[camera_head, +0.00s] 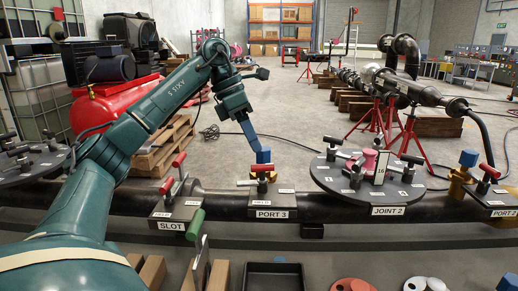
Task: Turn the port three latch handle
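The port three station is a dark block on the black pipe with a white "PORT 3" label (272,214). Its latch handle (262,168) has a red grip and sits on top of the block, with a light rod beside it. A blue block (263,156) shows just behind the red grip. My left arm reaches in from the left, bends high and comes down towards port three. My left gripper (252,141) has blue fingers pointing down, with the tips close to the blue block. Contact and finger opening cannot be told. My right gripper is not in view.
The SLOT station (172,212) with a red handle stands left of port three. The round JOINT 2 flange (340,185) is to the right, with PORT 2 (500,200) beyond. A black tray (273,276) lies in front. A red tank (110,105) stands behind my arm.

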